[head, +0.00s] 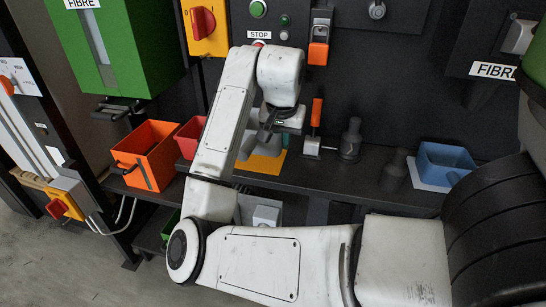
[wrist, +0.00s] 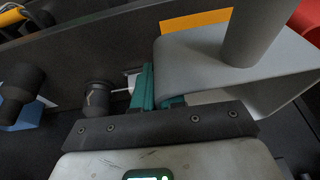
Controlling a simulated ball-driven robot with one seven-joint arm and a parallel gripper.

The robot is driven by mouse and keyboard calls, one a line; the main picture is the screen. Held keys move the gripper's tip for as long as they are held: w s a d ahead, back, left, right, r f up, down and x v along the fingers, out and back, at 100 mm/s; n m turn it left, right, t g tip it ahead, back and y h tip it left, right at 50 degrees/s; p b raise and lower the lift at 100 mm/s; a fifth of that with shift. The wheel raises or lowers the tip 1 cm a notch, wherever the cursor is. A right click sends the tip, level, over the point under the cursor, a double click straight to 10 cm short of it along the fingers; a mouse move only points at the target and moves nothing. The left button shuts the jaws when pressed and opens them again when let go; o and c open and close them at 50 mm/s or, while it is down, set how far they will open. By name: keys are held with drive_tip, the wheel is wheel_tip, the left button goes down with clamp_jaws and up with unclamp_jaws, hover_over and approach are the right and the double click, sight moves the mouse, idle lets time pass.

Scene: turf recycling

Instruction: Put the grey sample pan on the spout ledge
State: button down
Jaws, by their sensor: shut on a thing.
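The grey sample pan (wrist: 200,55) fills the upper right of the wrist view, and part of it shows in the head view (head: 247,146) beside my gripper (head: 268,134). My gripper's teal fingers (wrist: 152,92) are shut on the pan's near left edge. A thick grey cylinder (wrist: 255,30) rises over the pan; I cannot tell whether it is joined to it. A yellow-orange patch (head: 262,164) lies on the dark shelf below and behind the pan. I cannot make out whether the pan touches the shelf. I cannot identify the spout ledge for certain.
An orange bin (head: 147,155) and a red bin (head: 190,138) stand to the left. An orange-handled clamp (head: 316,113) and a dark knobbed post (head: 350,140) stand right of my gripper. A blue bin (head: 444,165) sits farther right. A dark panel with switches rises behind.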

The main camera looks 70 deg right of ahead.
drive_tip(key=w+d+f, duration=0.1)
drive_tip(key=f, duration=0.1)
drive_tip(key=w+d+f, duration=0.1)
drive_tip(key=d, duration=0.1)
drive_tip(key=w+d+f, duration=0.1)
drive_tip(key=f, duration=0.1)
drive_tip(key=shift+w+d+f, duration=0.15)
drive_tip(key=shift+w+f, duration=0.05)
drive_tip(key=shift+f, duration=0.15)
drive_tip(key=shift+a+x, duration=0.15)
drive_tip(key=shift+x, duration=0.75)
drive_tip(key=shift+a+x, duration=0.15)
drive_tip(key=shift+x, duration=0.75)
drive_tip(key=shift+a+f, duration=0.1)
drive_tip(key=shift+f, duration=0.1)
drive_tip(key=c, duration=1.2)
unclamp_jaws()
drive_tip(key=shift+r, duration=0.1)
drive_tip(key=v, duration=1.2)
